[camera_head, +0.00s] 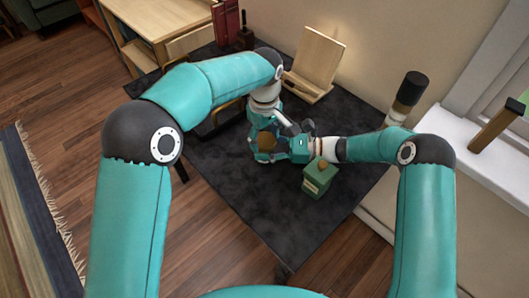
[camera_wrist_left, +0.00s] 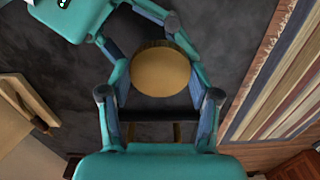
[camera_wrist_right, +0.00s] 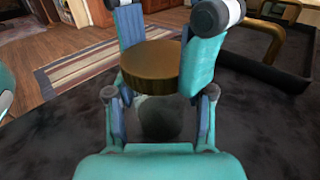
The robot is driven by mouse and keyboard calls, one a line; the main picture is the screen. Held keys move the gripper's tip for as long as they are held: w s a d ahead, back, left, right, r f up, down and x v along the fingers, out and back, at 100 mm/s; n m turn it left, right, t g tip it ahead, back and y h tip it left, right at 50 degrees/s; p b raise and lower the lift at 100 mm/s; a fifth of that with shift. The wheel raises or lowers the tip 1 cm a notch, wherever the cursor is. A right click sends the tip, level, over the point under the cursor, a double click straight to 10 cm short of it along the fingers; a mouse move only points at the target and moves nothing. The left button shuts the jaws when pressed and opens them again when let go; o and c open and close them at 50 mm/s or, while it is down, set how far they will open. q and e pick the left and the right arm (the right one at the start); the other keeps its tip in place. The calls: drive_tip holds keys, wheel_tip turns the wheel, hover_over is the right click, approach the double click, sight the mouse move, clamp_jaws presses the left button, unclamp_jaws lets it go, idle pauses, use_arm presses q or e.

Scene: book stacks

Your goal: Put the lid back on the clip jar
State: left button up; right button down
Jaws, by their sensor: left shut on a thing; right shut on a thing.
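The lid (camera_wrist_right: 152,68) is a round, brown-gold disc. My left gripper (camera_wrist_left: 160,75) comes down from above and is shut on the lid, which also shows in the left wrist view (camera_wrist_left: 160,72) and the head view (camera_head: 267,142). The clip jar (camera_wrist_right: 160,122) is a greyish, see-through vessel directly beneath the lid. My right gripper (camera_wrist_right: 160,110) reaches in from the side and is shut on the jar. The jar is mostly hidden by the lid and fingers. I cannot tell whether the lid touches the rim.
A green box (camera_head: 317,183) with a knob stands just right of the grippers on the dark desk top (camera_head: 262,205). A wooden book stand (camera_head: 316,62) and red books (camera_head: 226,22) are at the back. The desk's front part is clear.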

use_arm(q)
drive_tip(key=m, duration=0.4)
drive_tip(key=shift+m, duration=0.3)
drive_tip(key=m, duration=0.8)
drive_tip(key=shift+m, duration=0.4)
drive_tip(key=m, duration=1)
drive_tip(key=shift+w+m, duration=0.1)
drive_tip(key=shift+m, duration=0.3)
drive_tip(key=m, duration=0.4)
use_arm(e)
drive_tip(key=shift+s, duration=0.1)
use_arm(q)
drive_tip(key=m, duration=0.4)
drive_tip(key=shift+m, duration=0.4)
drive_tip(key=o, duration=1.4)
drive_tip(key=shift+c, duration=0.2)
